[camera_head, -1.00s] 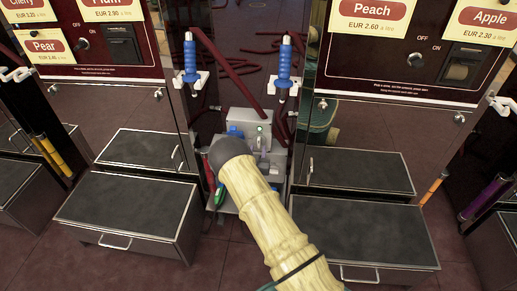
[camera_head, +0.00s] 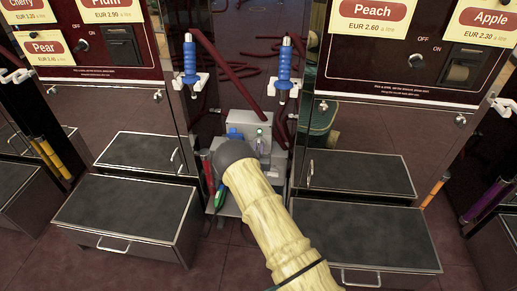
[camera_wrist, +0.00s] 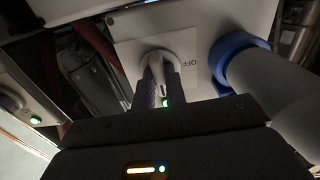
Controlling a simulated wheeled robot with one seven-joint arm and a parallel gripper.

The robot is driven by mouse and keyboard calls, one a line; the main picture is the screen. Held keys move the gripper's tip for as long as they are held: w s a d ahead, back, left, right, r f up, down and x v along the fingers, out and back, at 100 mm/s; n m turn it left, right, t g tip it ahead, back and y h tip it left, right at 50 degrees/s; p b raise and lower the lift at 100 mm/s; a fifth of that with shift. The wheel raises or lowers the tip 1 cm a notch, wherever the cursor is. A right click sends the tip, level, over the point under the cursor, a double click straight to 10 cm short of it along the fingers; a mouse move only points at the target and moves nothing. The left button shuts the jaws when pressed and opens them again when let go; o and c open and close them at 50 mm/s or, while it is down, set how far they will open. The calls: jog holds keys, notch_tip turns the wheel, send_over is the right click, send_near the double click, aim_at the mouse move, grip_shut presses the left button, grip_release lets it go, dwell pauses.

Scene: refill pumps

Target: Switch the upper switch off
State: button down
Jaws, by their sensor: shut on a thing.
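In the wrist view the upper switch (camera_wrist: 157,64) is a grey turning knob on a pale square plate marked OFF (camera_wrist: 190,63). The word OFF appears sideways to the right of the knob. My gripper (camera_wrist: 160,88) has its two dark ribbed fingers on either side of the knob's handle and is shut on it. A small green light shows between the fingers, low down. In the head view my arm hides most of the switch area on the grey boxes (camera_head: 247,119), so the knob's angle cannot be told there.
A thick pale pipe with a blue collar (camera_wrist: 229,58) is close to the right of the switch. A box with a green light (camera_wrist: 36,119) is at the left. Dark-topped steps (camera_head: 128,217) flank the narrow gap between the cabinets, with blue nozzles (camera_head: 190,58) above.

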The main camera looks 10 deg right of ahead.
jog(key=shift+n, duration=0.4)
jog(key=shift+f+n+b, duration=0.1)
jog(key=shift+n+b, duration=0.55)
jog(key=shift+n, duration=7.75)
jog(key=c, duration=1.4)
grip_release()
jog(key=shift+c, duration=0.2)
jog(key=p+v, duration=0.4)
jog(key=v, duration=1.3)
jog(key=shift+s+p, duration=0.2)
jog(key=shift+p, duration=0.15)
